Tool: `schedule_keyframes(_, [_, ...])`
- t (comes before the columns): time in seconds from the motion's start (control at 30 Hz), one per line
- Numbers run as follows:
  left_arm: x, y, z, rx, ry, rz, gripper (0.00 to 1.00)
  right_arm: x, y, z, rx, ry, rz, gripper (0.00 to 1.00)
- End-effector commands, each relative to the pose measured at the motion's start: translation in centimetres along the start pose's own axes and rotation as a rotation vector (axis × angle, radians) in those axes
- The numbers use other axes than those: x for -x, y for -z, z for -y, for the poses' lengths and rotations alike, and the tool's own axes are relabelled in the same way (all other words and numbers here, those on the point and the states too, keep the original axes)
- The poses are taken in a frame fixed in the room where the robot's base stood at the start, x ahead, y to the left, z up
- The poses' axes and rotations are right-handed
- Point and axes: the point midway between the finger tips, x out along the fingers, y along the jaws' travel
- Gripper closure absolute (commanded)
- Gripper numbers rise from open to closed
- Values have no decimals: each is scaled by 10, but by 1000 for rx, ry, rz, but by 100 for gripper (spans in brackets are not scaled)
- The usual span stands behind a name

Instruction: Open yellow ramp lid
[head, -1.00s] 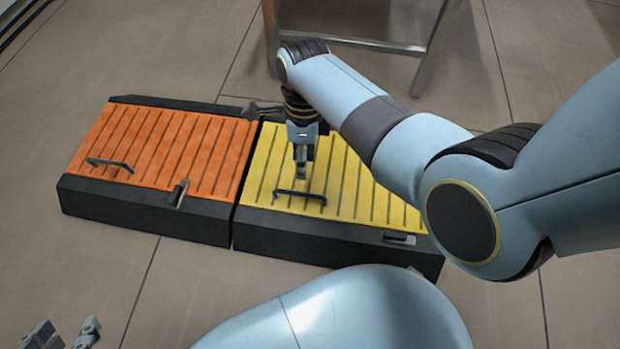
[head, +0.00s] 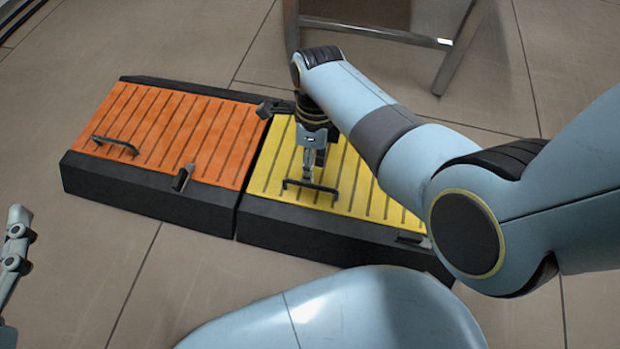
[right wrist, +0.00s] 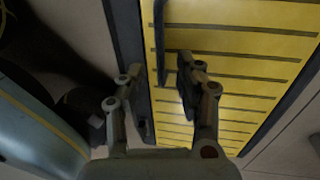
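The yellow ramp lid (head: 375,205) lies flat on its black base in the head view. It also fills much of the right wrist view (right wrist: 235,45). Its dark bar handle (head: 310,186) is near the front edge. My right gripper (head: 308,180) points down at the handle. In the right wrist view my right gripper (right wrist: 160,72) has its fingers apart, with the handle (right wrist: 159,40) lying ahead of the gap; I cannot tell whether they touch. A small latch (head: 411,238) sits on the front right of the black base. Part of my left gripper (head: 17,238) shows at the left edge.
An orange ramp lid (head: 170,130) with its own handle (head: 115,145) and an upright latch (head: 182,178) adjoins on the left. A metal-legged frame (head: 375,32) stands behind. The tiled floor in front left is clear.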

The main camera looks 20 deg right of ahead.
Motion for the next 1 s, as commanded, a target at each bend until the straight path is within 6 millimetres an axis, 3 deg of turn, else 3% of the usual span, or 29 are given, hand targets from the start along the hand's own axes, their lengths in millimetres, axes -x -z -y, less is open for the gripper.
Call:
schedule_keyframes(0.2, [-18, 49, 1, -20, -2, -202, 60, -13, 0, 0, 0, -2, -1, 65])
schedule_keyframes(0.47, [-26, 111, 2, -45, -6, -460, 60, -28, 0, 0, 0, -2, -1, 65])
schedule_keyframes(0.8, [-14, 183, -1, -79, -16, -788, 60, -44, 0, 0, 0, -1, -1, 65])
schedule_keyframes(1.0, [-5, 203, -2, -89, -19, -888, 60, -48, 0, 0, 0, 0, 0, 65])
